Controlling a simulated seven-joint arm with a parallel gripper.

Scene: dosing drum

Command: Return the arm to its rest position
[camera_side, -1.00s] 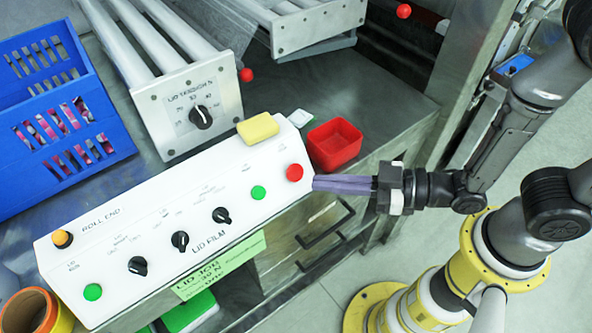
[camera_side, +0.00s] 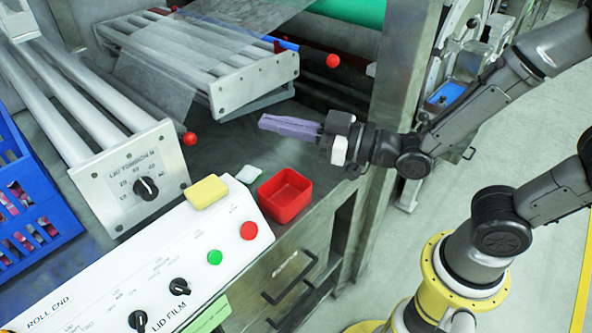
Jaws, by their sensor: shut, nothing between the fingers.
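My gripper (camera_side: 290,127) is in the upper middle of the side view, its purple fingers shut and empty, pointing left. It is raised above the steel worktop, behind the red tray and in front of the roller frame. It appears to touch nothing. The white control box (camera_side: 150,275) labelled LID FILM lies below and to the left, with black knobs, a green button (camera_side: 215,257) and a red button (camera_side: 249,230).
An open red tray (camera_side: 285,196), a yellow block (camera_side: 206,192) and a small white item (camera_side: 248,174) sit near the control box's far end. A LID TENSION dial panel (camera_side: 130,185), roller frame (camera_side: 205,65) and blue crate (camera_side: 30,200) stand left. Red ball knobs (camera_side: 333,61) stick out nearby.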

